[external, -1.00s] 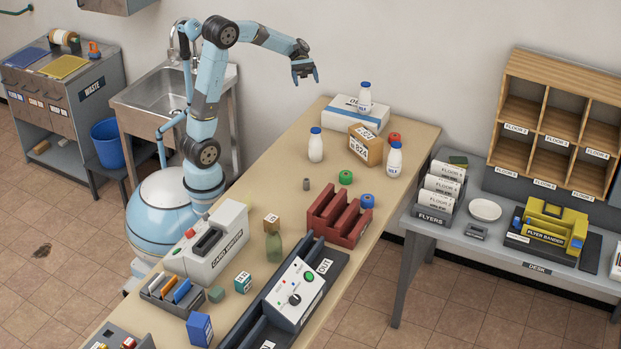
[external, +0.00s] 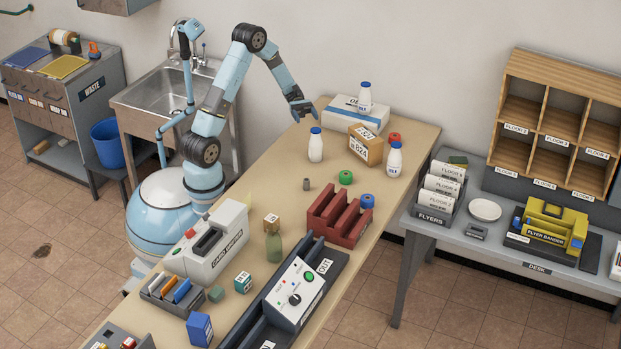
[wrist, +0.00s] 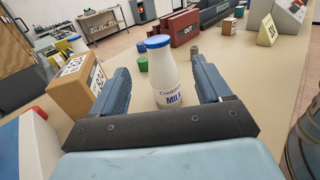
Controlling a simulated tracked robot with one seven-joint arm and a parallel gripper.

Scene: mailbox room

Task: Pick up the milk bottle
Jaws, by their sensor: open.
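Three white milk bottles with blue caps show in the external view. One milk bottle (external: 316,146) stands upright on the table near the back, a second (external: 394,160) stands at the right table edge, and a third (external: 365,97) stands on a white box. My gripper (external: 305,115) is low near the back of the table, just behind the first bottle. In the wrist view my gripper (wrist: 164,90) is open, and a milk bottle (wrist: 168,80) stands upright between and beyond the fingers.
A brown box (external: 365,145) stands right of the near bottle, with the white box (external: 355,115) behind it. A green roll (external: 346,178), a blue roll (external: 367,201) and a small grey piece (external: 306,184) lie nearer the red rack (external: 338,216). The table between is bare.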

